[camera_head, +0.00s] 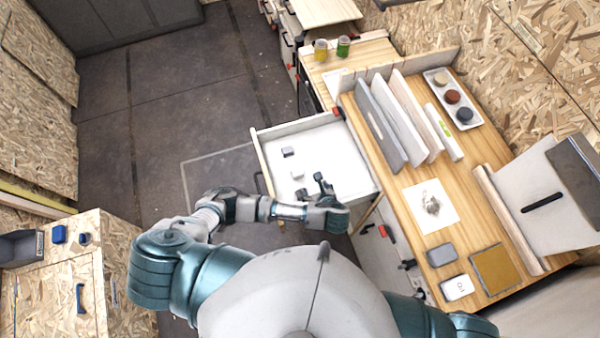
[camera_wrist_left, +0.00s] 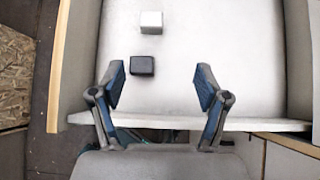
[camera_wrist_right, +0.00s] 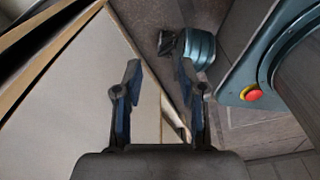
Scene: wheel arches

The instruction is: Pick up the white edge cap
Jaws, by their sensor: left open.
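The white edge cap (camera_head: 297,174) is a small pale block lying on the white floor of the open drawer (camera_head: 345,150). In the left wrist view the white cap (camera_wrist_left: 151,22) is near the top, beyond a black cap (camera_wrist_left: 142,65). My left gripper (camera_head: 322,184) is over the drawer near its front right part. Its fingers (camera_wrist_left: 160,78) are open and empty, with the black cap just ahead between their lines. The white cap is farther off and touches neither finger. My right gripper (camera_wrist_right: 160,75) is open, with nothing held between its fingers.
A grey cap (camera_head: 288,151) lies farther back in the drawer. The drawer walls stand around the caps. On the right, a wooden worktop (camera_head: 385,190) holds upright panels (camera_head: 400,120), a tray (camera_head: 440,80) of round pots and flat boxes.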

